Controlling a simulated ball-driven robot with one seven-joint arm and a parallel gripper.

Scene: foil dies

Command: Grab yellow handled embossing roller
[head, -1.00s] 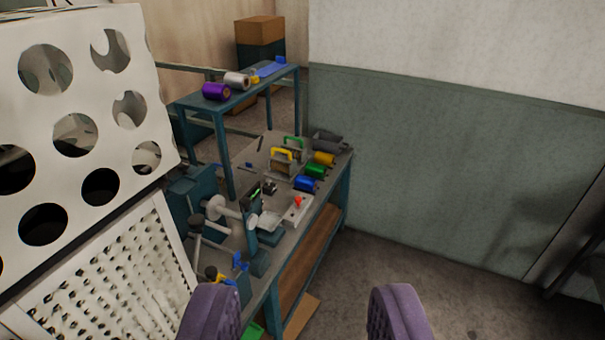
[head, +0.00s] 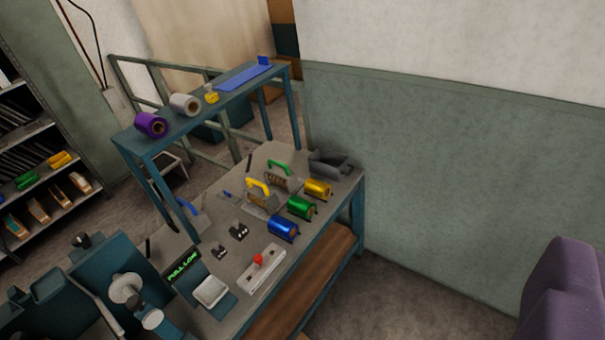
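The embossing roller with the yellow handle (head: 258,187) stands on the grey workbench (head: 222,258), left of the gold foil roll and in front of a similar roller with a green handle (head: 279,168). Its body below the handle is small in view. Only one purple finger of my gripper (head: 562,295) shows, at the lower right edge, well apart from the roller and nearer to me. The other finger is out of view, so the opening cannot be judged.
Gold (head: 317,189), green (head: 301,208) and blue (head: 283,229) foil rolls line the bench's right edge. A white box with a red button (head: 263,268) is nearer. A raised blue shelf (head: 205,105) stands over the left side. Open floor lies right of the bench.

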